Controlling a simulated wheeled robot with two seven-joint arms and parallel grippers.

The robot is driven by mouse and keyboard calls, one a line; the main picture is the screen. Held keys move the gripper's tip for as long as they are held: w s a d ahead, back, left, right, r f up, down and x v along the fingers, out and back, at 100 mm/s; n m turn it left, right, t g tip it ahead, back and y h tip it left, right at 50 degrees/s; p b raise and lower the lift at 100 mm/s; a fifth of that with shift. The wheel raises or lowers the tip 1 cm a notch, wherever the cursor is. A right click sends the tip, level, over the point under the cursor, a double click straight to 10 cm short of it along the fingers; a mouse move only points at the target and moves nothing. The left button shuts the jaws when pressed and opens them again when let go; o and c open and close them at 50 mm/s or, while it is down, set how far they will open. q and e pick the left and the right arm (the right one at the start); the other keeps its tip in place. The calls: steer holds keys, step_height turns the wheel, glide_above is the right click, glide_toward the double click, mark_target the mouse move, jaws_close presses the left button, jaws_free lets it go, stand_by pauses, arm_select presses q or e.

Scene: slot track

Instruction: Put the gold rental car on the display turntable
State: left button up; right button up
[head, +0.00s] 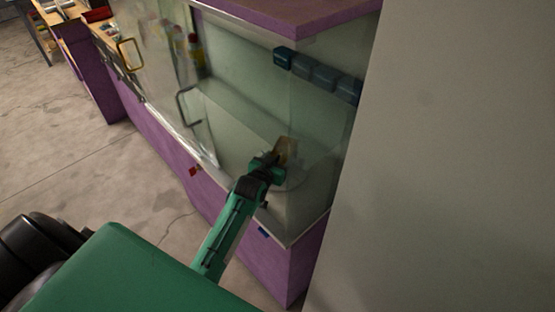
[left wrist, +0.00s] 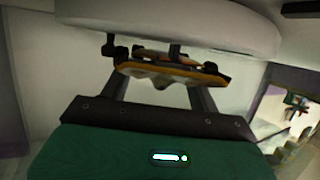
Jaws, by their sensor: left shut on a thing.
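The gold rental car (head: 287,148) is inside the glass display case, just beyond my left gripper (head: 272,166). In the left wrist view the gold car (left wrist: 165,72) sits between the ends of the dark fingers, and my left gripper (left wrist: 158,75) is shut on it. The display turntable (left wrist: 165,22) is a pale round disc close beside the car in that view. In the head view the turntable (head: 301,174) is partly hidden behind the gripper. I cannot tell whether the car touches it. My right gripper is not in view.
The case has a purple top (head: 285,14) and purple base (head: 292,270). A glass door with a grey handle (head: 184,108) is left of my arm. Several dark blue boxes (head: 317,75) line the case's back. A plain wall (head: 440,150) closes the right side; open floor (head: 90,150) lies left.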

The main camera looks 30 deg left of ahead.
arm_select(q)
steer(key=o, duration=1.1)
steer(key=shift+f, duration=0.1)
steer(key=shift+r, duration=0.2)
steer(key=shift+s, duration=0.3)
steer(key=b+v, duration=0.1)
steer(key=v, duration=1)
steer(key=shift+s+r, duration=0.15)
steer(key=shift+s, duration=0.05)
